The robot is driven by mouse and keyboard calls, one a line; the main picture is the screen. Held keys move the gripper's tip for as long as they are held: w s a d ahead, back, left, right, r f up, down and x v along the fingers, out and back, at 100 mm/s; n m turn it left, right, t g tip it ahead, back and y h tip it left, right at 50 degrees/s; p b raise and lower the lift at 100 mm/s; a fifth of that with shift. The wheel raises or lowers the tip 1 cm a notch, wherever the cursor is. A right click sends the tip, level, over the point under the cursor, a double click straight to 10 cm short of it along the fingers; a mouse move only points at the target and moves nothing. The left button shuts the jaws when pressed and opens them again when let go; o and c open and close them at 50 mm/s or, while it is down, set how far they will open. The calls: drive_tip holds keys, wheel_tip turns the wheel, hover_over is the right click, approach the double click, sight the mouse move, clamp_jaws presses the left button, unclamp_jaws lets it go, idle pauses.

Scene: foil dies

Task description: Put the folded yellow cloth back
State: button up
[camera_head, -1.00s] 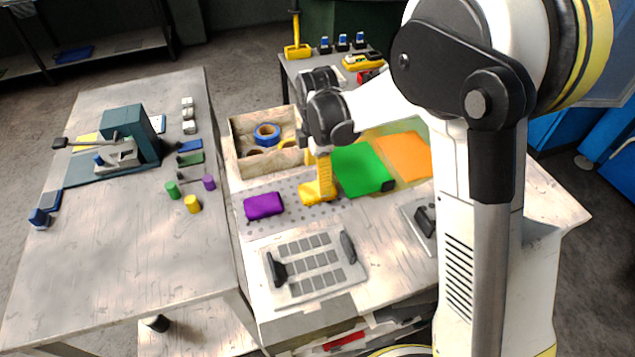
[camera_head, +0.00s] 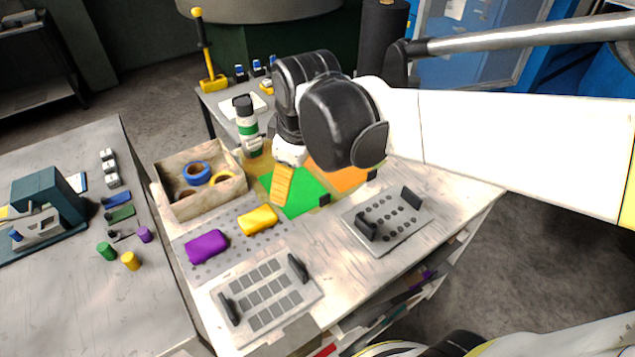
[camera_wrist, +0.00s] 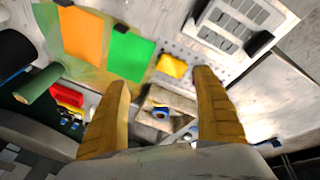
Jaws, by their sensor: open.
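The folded yellow cloth (camera_head: 258,220) lies flat on the grey perforated mat (camera_head: 226,229), to the right of and apart from a folded purple cloth (camera_head: 206,246). In the wrist view the yellow cloth (camera_wrist: 171,66) lies on the dotted mat, beyond my fingertips. My gripper (camera_head: 282,185) appears raised above the green sheet and clear of the cloth. In the wrist view my gripper (camera_wrist: 163,78) has its yellow fingers spread wide with nothing between them.
A wooden box (camera_head: 200,205) with tape rolls stands behind the mat. Green (camera_head: 298,197) and orange (camera_head: 345,178) sheets lie to the right. A slotted plate (camera_head: 265,297) and a holed plate (camera_head: 388,218) with black handles are nearer.

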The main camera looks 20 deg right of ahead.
drive_tip(key=s+d+m+t, duration=0.3)
drive_tip(key=s+d+m, duration=0.1)
drive_tip(key=s+m, duration=0.5)
drive_tip(key=shift+s, duration=0.55)
drive_tip(key=shift+d, duration=0.1)
drive_tip(key=shift+f+b, duration=0.45)
drive_tip(key=shift+b, duration=0.1)
